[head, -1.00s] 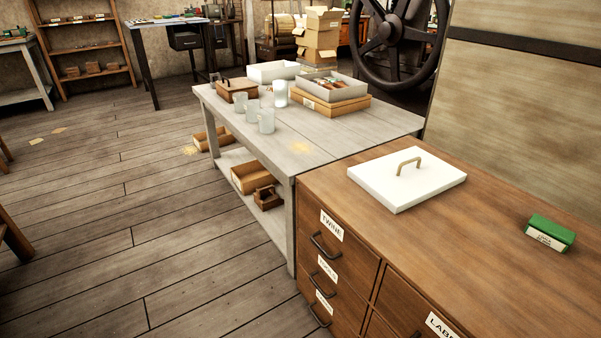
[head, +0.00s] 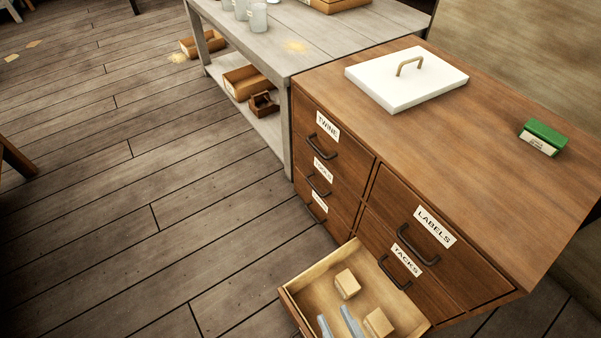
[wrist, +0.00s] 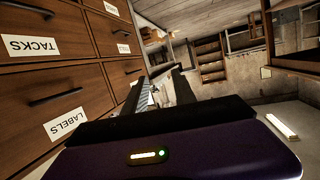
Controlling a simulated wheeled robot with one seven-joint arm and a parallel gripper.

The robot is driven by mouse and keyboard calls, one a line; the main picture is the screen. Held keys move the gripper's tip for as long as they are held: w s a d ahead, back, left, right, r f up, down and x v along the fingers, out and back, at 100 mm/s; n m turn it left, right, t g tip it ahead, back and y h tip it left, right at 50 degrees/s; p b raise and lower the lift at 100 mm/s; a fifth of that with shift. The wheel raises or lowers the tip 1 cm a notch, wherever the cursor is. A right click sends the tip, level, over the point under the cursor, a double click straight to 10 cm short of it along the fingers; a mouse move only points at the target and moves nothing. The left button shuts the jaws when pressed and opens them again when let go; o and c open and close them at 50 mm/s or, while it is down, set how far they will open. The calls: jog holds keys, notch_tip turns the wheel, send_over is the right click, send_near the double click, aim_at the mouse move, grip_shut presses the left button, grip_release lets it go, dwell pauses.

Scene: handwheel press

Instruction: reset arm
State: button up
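My gripper (wrist: 158,92) shows only in the wrist view, where its two dark fingers stand apart with a gap between them. I see nothing held in the gap, only distant background. The wrist view is upside down and shows the cabinet's drawer fronts at left, with the LABELS drawer (wrist: 60,110) and the TACKS drawer (wrist: 45,70) near the gripper. In the head view my arm and gripper do not show. There the wooden cabinet (head: 470,110) stands at right, and a low drawer (head: 315,285) is pulled open with small blocks and bluish pieces inside.
On the cabinet top lie a white lid (head: 405,82) with a handle and a green box (head: 543,138). A grey table (head: 300,50) with jars adjoins the cabinet; crates sit on its lower shelf. The plank floor (head: 130,220) at left is mostly clear.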

jog(key=s+d+r+m+h, duration=0.4)
jog(key=s+d+r+h, duration=0.2)
jog(key=s+d+r, duration=0.6)
notch_tip(320, 180, up, 28)
jog(key=d+p, duration=0.1)
jog(key=p, duration=2.7)
jog(key=shift+w+t+y+p, duration=0.15)
jog(key=shift+t+y+p, duration=0.15)
jog(key=shift+t+p, duration=0.1)
